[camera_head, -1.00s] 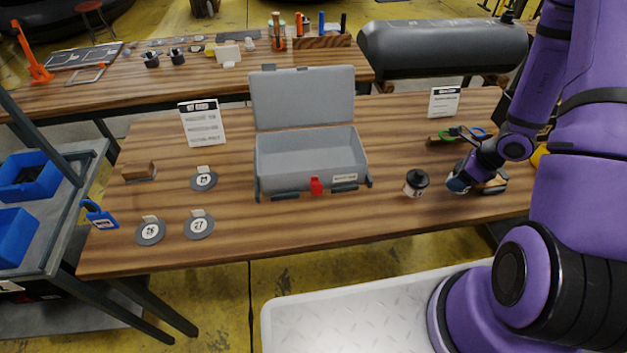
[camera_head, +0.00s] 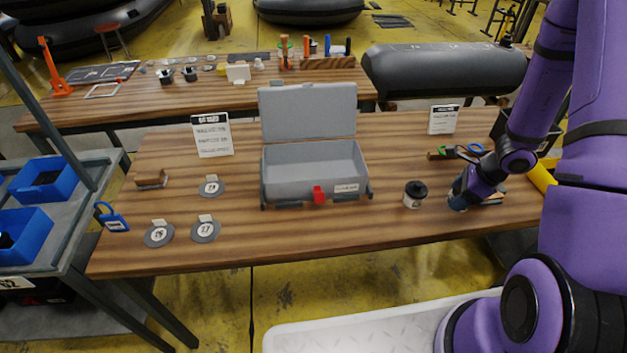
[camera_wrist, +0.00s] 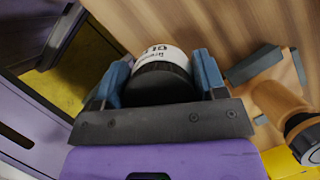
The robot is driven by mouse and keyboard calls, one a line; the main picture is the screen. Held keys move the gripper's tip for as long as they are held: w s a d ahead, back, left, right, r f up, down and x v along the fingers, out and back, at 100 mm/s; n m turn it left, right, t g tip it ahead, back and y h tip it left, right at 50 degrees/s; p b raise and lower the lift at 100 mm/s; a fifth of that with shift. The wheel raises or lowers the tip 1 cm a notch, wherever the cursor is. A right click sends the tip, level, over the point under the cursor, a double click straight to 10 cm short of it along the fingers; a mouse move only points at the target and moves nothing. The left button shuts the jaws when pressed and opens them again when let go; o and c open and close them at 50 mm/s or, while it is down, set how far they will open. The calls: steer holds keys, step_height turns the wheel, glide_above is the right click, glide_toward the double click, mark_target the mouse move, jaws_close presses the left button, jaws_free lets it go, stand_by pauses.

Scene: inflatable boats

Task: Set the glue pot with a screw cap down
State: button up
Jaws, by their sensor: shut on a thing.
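My gripper (camera_head: 457,202) is low at the right part of the wooden table. In the wrist view its two blue fingers (camera_wrist: 165,80) are shut on the glue pot, which has a dark round cap (camera_wrist: 160,85) and a white label (camera_wrist: 160,54). The cap is close to the palm and the label partly shows beyond it. In the head view the held pot is mostly hidden by my gripper. I cannot tell whether its base touches the table.
A similar black-capped pot (camera_head: 415,195) stands left of my gripper, apart from it. A grey open case (camera_head: 312,187) is at mid-table. A wooden-handled item (camera_wrist: 280,105) lies close right of my fingers in the wrist view. Bare wood (camera_head: 330,222) runs along the front.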

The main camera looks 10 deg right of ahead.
steer(key=w+a+r+n+g+h, duration=0.2)
steer(key=w+a+r+n, duration=0.4)
steer(key=n, duration=0.6)
steer(key=w+a+r+n+g+h, duration=0.1)
steer(key=w+a+r+n+g, duration=0.4)
steer(key=n, duration=0.7)
steer(key=w+a+r, duration=0.2)
steer(key=w+a, duration=0.2)
steer(key=w, duration=0.1)
steer(key=shift+w+a+r+h, duration=0.2)
steer(key=shift+w+h, duration=0.15)
steer(key=shift+h, duration=0.05)
